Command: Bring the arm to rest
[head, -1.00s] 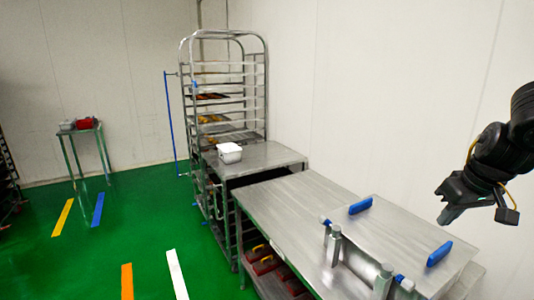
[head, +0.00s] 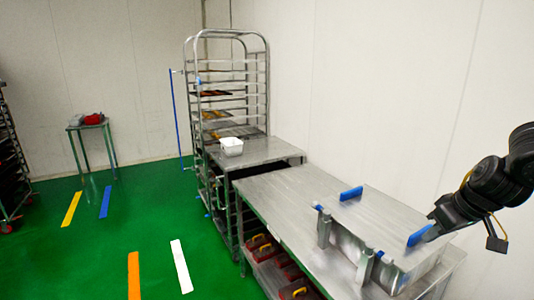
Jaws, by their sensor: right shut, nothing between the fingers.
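My right arm comes in from the right edge of the head view. Its black gripper (head: 430,232) is shut and holds nothing. In the picture its fingertips overlap the right blue handle (head: 417,237) on the metal lid of the machine (head: 375,222); I cannot tell whether they touch it. A second blue handle (head: 351,193) stands clear on the left of the lid. My left gripper is not in view.
A steel table (head: 270,190) runs along the wall, with red containers (head: 262,255) below it. A white tub (head: 231,146) sits on a further table before a tall rack (head: 228,85). The green floor (head: 120,220) at left is open.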

